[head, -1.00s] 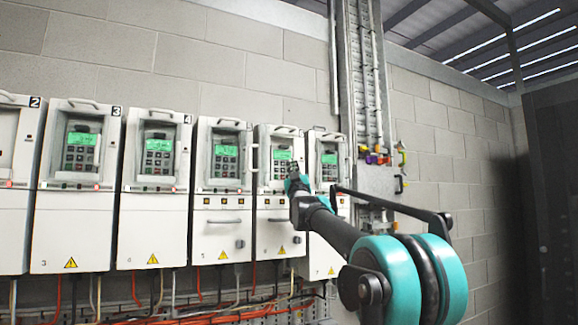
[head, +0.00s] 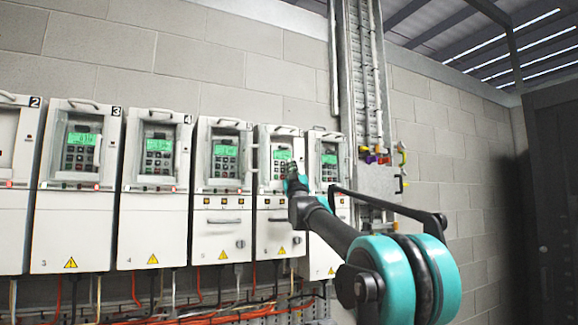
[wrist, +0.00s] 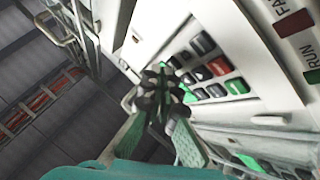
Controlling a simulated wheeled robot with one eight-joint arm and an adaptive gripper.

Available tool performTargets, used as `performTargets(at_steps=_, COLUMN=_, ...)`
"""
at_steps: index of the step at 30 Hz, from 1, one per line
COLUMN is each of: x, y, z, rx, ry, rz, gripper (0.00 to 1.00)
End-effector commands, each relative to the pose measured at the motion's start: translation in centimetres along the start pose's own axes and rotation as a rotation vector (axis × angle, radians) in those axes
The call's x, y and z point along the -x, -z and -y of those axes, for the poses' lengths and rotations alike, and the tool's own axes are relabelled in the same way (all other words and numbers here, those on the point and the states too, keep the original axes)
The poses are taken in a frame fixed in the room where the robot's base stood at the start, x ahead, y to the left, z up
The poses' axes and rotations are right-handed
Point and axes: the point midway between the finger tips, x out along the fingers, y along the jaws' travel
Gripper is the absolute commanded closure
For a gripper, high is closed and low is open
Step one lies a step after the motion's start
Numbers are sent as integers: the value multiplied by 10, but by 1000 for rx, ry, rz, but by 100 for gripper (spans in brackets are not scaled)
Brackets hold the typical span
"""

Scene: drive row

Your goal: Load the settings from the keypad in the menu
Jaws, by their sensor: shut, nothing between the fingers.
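Grey keypads with green screens are set in a row of white drive cabinets on the wall. My arm reaches to the sixth cabinet, where the keypad's green screen (head: 283,155) shows above my gripper (head: 294,176). In the wrist view, my gripper (wrist: 163,95) is shut and empty, its fingertips close to the keypad buttons (wrist: 212,75). Dark, red and green buttons show there, and the fingers cover part of the keypad. I cannot tell whether the fingertips touch a button. The screen text is too small to read.
Other cabinets stand left, such as the one marked 3 (head: 80,187), and one stands close on the right (head: 328,190). Handles stick out from their fronts. Orange cables (head: 215,314) run below. A wall panel with coloured locks (head: 376,158) and a dark cabinet (head: 555,200) are at right.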

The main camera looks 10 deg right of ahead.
Motion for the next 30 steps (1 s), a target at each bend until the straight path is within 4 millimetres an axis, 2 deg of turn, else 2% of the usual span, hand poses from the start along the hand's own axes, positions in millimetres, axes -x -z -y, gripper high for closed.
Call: performTargets(at_steps=30, x=-6, y=-4, z=5, rx=0, ry=0, rz=0, gripper=100)
